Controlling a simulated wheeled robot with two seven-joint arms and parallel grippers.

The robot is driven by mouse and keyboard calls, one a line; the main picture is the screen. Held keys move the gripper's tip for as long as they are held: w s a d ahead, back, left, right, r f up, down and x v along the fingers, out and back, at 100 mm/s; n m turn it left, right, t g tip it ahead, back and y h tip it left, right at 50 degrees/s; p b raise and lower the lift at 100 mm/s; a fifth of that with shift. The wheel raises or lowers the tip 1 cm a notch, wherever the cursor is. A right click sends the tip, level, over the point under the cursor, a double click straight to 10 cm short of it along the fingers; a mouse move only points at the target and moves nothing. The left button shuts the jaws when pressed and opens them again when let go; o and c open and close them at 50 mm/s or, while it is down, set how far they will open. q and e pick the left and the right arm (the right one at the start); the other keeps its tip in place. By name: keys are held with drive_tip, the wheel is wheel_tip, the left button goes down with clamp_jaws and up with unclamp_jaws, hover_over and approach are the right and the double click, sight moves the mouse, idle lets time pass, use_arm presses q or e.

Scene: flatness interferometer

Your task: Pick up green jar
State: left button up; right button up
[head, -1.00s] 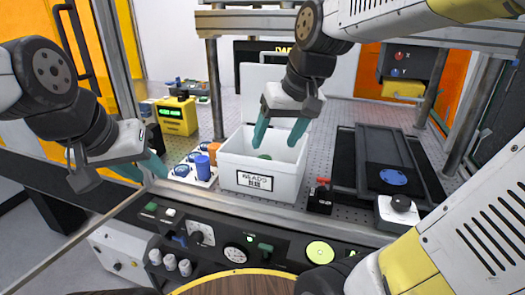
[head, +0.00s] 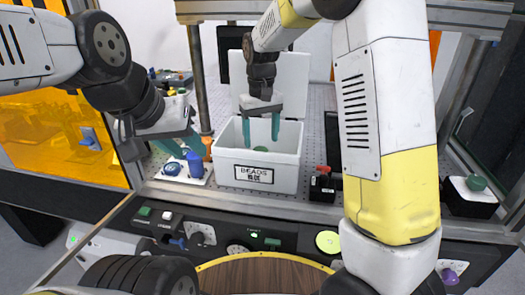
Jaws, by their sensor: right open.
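A green round thing (head: 261,148), which may be the lid of the green jar, shows inside the white box (head: 228,170) labelled BEADS; the box front hides the rest of it. My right gripper (head: 261,135) is open and empty. Its teal fingers point down into the box opening, one at each side of the green thing in the picture, and I cannot tell whether they touch it. My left gripper (head: 181,148) is at the left of the box, above the white holder with blue jars. Its teal fingers look apart, with nothing seen between them.
A blue jar (head: 195,164) stands in the white holder (head: 182,179) left of the box. The box's raised lid (head: 285,80) stands behind it. A small black block (head: 323,187) with red parts is to the right. The control panel (head: 215,236) runs along the front.

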wheel_tip(320, 180, down, 5)
drive_tip(key=shift+a+f, duration=0.15)
drive_tip(key=shift+c, duration=0.4)
clamp_jaws()
